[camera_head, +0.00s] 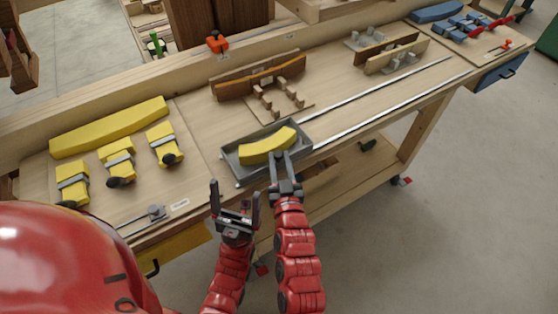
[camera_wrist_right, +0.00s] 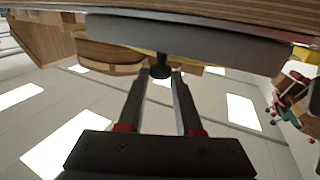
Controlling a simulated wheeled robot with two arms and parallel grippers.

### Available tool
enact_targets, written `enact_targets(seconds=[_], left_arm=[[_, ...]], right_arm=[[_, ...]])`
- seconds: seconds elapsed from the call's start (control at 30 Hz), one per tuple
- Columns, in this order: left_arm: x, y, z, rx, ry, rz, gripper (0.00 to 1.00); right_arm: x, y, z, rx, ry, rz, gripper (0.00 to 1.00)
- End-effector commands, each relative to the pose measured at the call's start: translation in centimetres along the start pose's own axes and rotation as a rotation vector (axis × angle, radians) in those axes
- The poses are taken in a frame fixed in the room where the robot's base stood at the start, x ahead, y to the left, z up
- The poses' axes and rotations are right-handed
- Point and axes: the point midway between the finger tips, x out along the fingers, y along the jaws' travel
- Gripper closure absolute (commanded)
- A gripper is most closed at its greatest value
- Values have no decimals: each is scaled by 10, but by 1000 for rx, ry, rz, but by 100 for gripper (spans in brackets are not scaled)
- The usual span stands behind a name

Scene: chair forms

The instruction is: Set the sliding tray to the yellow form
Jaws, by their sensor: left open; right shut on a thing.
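The sliding tray (camera_head: 232,164) is a shallow grey box with a curved yellow block (camera_head: 268,146) in it. It sits on rails in front of the brown form (camera_head: 258,78). The yellow form (camera_head: 108,127), a long curved yellow piece, is at the bench's left with yellow clamps (camera_head: 118,158) before it. My right gripper (camera_head: 281,160) is shut at the tray's front side. In the right wrist view its fingers (camera_wrist_right: 162,75) close around a dark knob (camera_wrist_right: 161,68) below the grey tray (camera_wrist_right: 190,38). My left gripper (camera_head: 235,190) is open and empty, left of the right one.
Metal rails (camera_head: 385,97) run right along the bench from the tray. A wooden form (camera_head: 392,54) and blue and red parts (camera_head: 470,22) stand further right.

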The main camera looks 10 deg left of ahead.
Motion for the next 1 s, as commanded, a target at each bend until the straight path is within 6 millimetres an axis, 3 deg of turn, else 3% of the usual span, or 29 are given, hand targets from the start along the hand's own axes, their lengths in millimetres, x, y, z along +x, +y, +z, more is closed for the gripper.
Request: enact_targets(seconds=[0.23,0.27,0.4,0.77,0.87,1.0], left_arm=[[0,0,0,0,0,0,11],[0,0,0,0,0,0,11],[0,0,0,0,0,0,11],[-2,0,0,0,0,0,11],[-5,0,1,0,0,0,11],[-12,0,2,0,0,0,11]], right_arm=[[-1,-3,3,3,-8,-7,100],[-1,-3,4,3,-8,-7,61],[-1,-3,3,2,-7,-6,37],[-4,-2,2,2,-4,-4,37],[-15,-2,3,2,-3,-4,37],[-43,-4,5,3,-5,-8,37]])
